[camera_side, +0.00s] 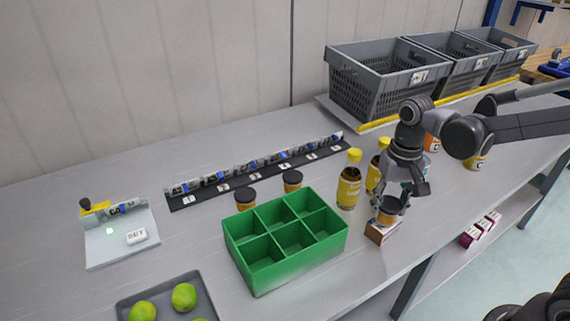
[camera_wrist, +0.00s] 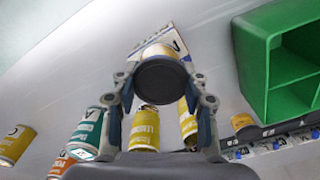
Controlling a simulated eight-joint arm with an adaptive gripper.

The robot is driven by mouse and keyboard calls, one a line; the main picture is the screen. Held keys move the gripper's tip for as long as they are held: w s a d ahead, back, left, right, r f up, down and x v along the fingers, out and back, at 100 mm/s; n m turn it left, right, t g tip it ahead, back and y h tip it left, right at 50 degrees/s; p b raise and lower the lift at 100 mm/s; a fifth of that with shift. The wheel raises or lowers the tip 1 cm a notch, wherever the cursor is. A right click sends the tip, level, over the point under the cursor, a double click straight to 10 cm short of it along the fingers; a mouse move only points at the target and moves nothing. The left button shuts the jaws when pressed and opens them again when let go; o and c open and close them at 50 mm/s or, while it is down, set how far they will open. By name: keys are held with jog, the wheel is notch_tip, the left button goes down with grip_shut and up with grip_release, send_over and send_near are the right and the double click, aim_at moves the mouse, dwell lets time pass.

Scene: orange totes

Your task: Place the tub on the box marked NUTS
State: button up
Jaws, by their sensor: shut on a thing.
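My gripper (camera_side: 402,192) is shut on a small tub (camera_side: 388,212) with an orange-yellow body and a dark round lid. In the wrist view the tub's lid (camera_wrist: 161,82) sits between the two fingers. A small brown and white box (camera_side: 380,232) stands on the bench directly under the tub in the side view. The box also shows behind the tub in the wrist view (camera_wrist: 156,42), with dark lettering partly hidden. I cannot tell whether the tub touches the box top.
A green divided crate (camera_side: 300,262) stands left of the box. Yellow bottles (camera_side: 349,188) stand close behind, beside my gripper. Two dark-lidded tubs (camera_side: 292,182) stand behind the crate. Cans (camera_wrist: 88,132) stand near my arm. The bench's front edge is close to the box.

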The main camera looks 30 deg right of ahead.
jog(key=shift+f, duration=0.1)
jog(key=o, duration=1.2)
notch_tip(320, 180, up, 12)
jog(key=n+t, duration=0.5)
jog(key=t, duration=0.1)
send_near(390, 203)
notch_tip(390, 203, down, 3)
jog(key=d, duration=0.1)
jog(key=shift+w+f+t, duration=0.15)
jog(key=shift+f+t, duration=0.25)
jog(key=shift+t, duration=0.2)
